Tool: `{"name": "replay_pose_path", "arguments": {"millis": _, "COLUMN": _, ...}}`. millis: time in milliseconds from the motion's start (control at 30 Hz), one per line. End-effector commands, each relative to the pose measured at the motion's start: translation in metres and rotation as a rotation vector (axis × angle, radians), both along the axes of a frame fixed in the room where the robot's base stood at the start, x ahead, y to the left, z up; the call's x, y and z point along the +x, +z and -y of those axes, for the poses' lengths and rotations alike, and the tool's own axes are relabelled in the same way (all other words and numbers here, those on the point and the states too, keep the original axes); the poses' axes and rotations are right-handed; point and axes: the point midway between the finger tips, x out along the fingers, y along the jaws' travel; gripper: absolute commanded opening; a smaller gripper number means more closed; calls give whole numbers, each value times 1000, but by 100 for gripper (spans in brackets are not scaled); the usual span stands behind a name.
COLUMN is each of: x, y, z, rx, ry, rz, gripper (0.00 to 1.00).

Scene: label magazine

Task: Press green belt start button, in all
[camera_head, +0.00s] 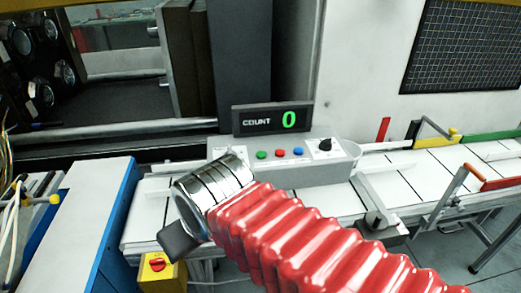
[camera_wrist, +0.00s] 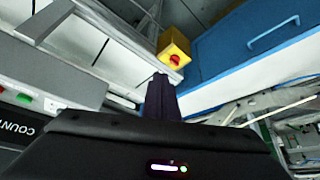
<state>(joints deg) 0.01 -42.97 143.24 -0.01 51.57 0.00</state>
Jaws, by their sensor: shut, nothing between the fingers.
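The green button (camera_head: 262,154) is the leftmost coloured button on the sloped grey control panel (camera_head: 310,173); it also shows at the left edge of the wrist view (camera_wrist: 23,99). A red button (camera_head: 280,152) and a blue button (camera_head: 298,150) sit to its right. My gripper (camera_head: 178,241) is shut and empty, pointing down and left, in front of and to the left of the panel, apart from the green button. In the wrist view its dark fingers (camera_wrist: 161,92) are together, pointing toward the yellow box. The count display (camera_head: 290,119) reads 0.
A black knob (camera_head: 325,144) sits at the panel's right. A yellow box with a red button (camera_head: 157,265) is below my gripper, also in the wrist view (camera_wrist: 175,48). The white conveyor belt (camera_head: 405,180) runs along the panel. A blue-sided cabinet (camera_head: 115,215) stands at left.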

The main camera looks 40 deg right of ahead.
Motion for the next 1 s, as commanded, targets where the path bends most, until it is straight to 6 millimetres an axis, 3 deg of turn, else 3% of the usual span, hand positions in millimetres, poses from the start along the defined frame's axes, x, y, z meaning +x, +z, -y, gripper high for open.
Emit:
{"name": "replay_pose_path", "arguments": {"millis": 467, "x": 5, "y": 5, "z": 4, "rx": 50, "ry": -78, "rz": -10, "gripper": 0}}
{"name": "replay_pose_path", "arguments": {"millis": 767, "x": 36, "y": 30, "z": 35, "rx": 337, "ry": -505, "rz": -57, "gripper": 0}}
{"name": "replay_pose_path", "arguments": {"millis": 1000, "x": 69, "y": 56, "z": 72, "rx": 629, "ry": -910, "rz": -86, "gripper": 0}}
